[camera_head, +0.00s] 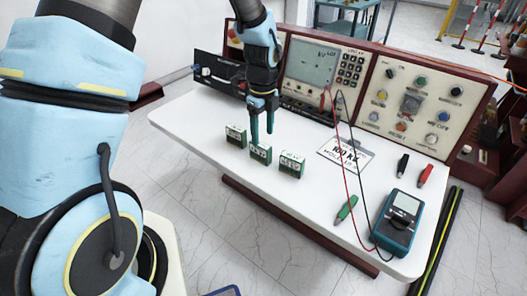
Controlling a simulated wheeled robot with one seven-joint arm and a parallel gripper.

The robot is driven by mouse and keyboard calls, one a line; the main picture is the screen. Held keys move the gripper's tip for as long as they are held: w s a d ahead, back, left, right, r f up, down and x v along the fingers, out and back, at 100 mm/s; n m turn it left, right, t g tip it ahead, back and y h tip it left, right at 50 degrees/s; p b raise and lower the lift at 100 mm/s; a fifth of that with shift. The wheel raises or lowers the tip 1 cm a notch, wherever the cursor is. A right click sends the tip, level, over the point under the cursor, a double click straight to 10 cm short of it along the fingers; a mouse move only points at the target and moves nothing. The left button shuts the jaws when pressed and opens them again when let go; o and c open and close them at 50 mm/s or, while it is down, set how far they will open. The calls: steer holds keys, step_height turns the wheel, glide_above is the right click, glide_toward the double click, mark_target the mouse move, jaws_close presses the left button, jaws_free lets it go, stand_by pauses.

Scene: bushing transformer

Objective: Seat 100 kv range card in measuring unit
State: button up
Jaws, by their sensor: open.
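No card slot is clearly visible.
A placard (345,152) lies right of the cards. A blue multimeter (397,222), its red and black leads, a green clip (346,209) and two plugs occupy the table's right. A knobbed panel (420,103) stands behind. The table's front left is clear.

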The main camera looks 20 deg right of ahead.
mark_target(261, 144)
steer(key=shift+w+a+f+p, duration=0.15)
steer(key=shift+f+p, duration=0.35)
steer(key=shift+f, duration=0.9)
steer(key=shift+w+a+f+p, duration=0.1)
steer(key=shift+f+p, duration=0.4)
steer(key=shift+f, duration=0.9)
steer(key=shift+c, duration=0.3)
jaws_close()
